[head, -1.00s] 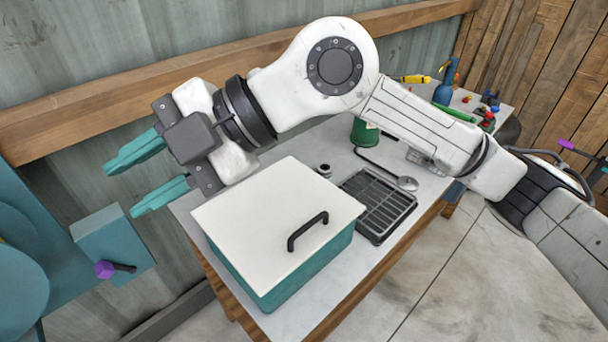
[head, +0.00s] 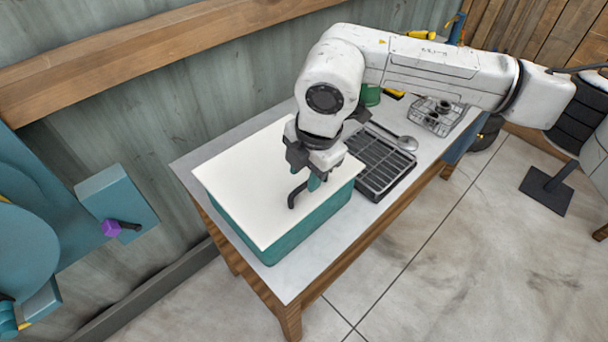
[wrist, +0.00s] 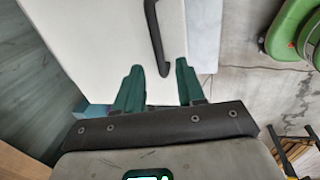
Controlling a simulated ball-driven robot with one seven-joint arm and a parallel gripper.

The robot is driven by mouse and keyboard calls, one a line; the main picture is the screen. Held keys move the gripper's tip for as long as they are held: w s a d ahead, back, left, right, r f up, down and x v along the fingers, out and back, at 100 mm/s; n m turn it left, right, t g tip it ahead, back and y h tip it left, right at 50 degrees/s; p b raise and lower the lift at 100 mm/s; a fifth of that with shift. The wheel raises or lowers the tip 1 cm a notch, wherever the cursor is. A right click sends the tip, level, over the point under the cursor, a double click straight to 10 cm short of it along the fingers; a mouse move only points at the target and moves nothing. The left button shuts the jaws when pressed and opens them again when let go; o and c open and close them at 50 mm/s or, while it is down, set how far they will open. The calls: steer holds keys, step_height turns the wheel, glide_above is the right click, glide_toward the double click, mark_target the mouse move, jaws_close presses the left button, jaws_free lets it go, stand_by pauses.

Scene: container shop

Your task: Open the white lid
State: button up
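The white lid (head: 250,185) lies flat and closed on a teal box (head: 285,240) on the table. Its black handle (head: 293,194) stands near the lid's right front edge and is partly hidden by my gripper in the head view. My gripper (head: 315,182) points down over the lid by the handle. In the wrist view my gripper (wrist: 154,75) has its two teal fingers apart, with nothing held. The black handle (wrist: 155,38) shows just beyond the fingertips, in line with the gap, over the white lid (wrist: 110,35).
A black rack (head: 380,165) stands close to the right of the box, with a spoon (head: 406,143) and a wire basket (head: 436,115) farther back. The table (head: 185,165) stands against the wall. Open floor (head: 450,260) lies in front.

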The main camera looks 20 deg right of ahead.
mark_target(302, 186)
steer(key=shift+w+a+f, duration=0.1)
steer(key=shift+w+f, duration=0.05)
steer(key=shift+f, duration=0.65)
steer(key=shift+w+a+f, duration=0.1)
steer(key=shift+w+f, duration=0.05)
steer(key=shift+f, duration=0.65)
jaws_close()
